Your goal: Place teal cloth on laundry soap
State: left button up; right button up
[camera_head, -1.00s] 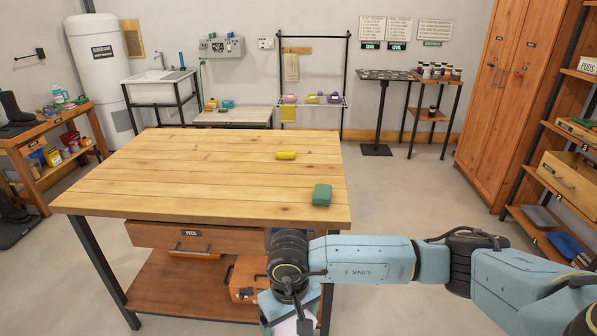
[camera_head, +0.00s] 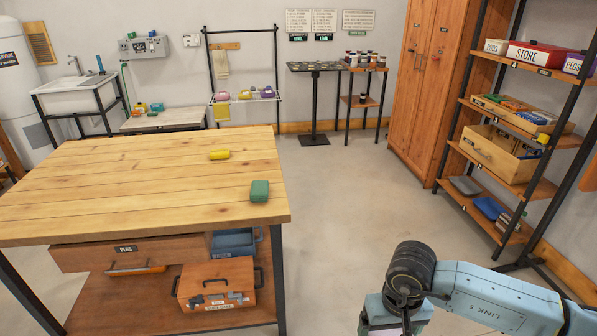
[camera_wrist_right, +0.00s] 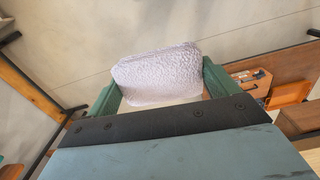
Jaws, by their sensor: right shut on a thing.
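My right gripper (camera_wrist_right: 158,82) is shut on a pale lavender, rough-textured folded cloth (camera_wrist_right: 157,73), which sits between its two green fingers in the right wrist view. A teal-green block-like thing (camera_head: 259,190), perhaps the teal cloth, lies near the right front corner of the wooden table (camera_head: 130,185). A smaller yellow piece (camera_head: 220,154) lies behind it. I cannot make out which thing is the laundry soap. My left gripper is not in view.
An orange toolbox (camera_head: 216,285) and a blue bin (camera_head: 233,242) sit under the table. A rack (camera_head: 245,97) with colored items stands at the back wall. A shelf unit (camera_head: 515,125) with boxes stands at right. Open floor (camera_head: 345,205) lies between table and shelves.

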aim_at(219, 150)
jog(key=z, duration=0.9)
jog(key=i, duration=4.35)
jog(key=u, duration=4.45)
